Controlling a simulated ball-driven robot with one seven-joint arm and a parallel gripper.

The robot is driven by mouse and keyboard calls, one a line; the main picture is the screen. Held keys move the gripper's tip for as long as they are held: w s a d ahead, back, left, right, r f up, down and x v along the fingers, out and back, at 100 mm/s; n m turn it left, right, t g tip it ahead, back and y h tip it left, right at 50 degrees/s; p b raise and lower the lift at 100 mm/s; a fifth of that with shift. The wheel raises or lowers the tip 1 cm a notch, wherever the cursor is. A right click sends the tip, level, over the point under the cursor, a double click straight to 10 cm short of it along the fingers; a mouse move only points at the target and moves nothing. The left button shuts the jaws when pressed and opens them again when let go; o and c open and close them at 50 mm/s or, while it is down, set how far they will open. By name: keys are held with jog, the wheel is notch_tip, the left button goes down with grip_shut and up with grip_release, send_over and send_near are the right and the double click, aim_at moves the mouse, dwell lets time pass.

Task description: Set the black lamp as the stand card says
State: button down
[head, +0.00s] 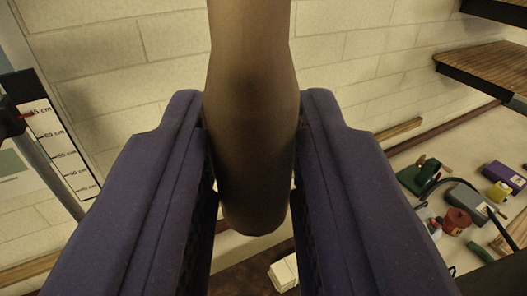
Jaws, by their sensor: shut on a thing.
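My gripper (252,150) has two thick blue-purple fingers, closed on both sides of a smooth dark brown bar (252,100). The bar runs down from the top edge, swells in the middle and ends rounded between the fingers; I cannot tell whether it is part of the black lamp. At the left edge stands a white height scale (58,150) with cm marks and a black top. A red mark shows beside its uppermost visible label. A black clamp-like part (10,118) sits on a slanting grey post (55,170) there. No stand card is readable.
At the right a pale bench top carries a green tape-dispenser-like item (418,178), a red pot (456,220), a grey box (466,202), a purple box (503,175) and a yellow item (498,191). Wooden shelves (485,68) jut from the block wall. A white block (284,273) lies below.

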jog(key=shift+r, duration=0.35)
jog(key=c, duration=1)
grip_release()
jog(key=shift+a, duration=0.1)
jog(key=shift+c, duration=0.2)
jog(key=shift+w+a+f, duration=0.1)
jog(key=shift+a+f, duration=0.1)
jog(key=shift+d, duration=0.15)
jog(key=s+b, duration=0.2)
jog(key=s, duration=0.5)
jog(key=shift+s+d, duration=0.1)
jog(key=shift+s, duration=0.3)
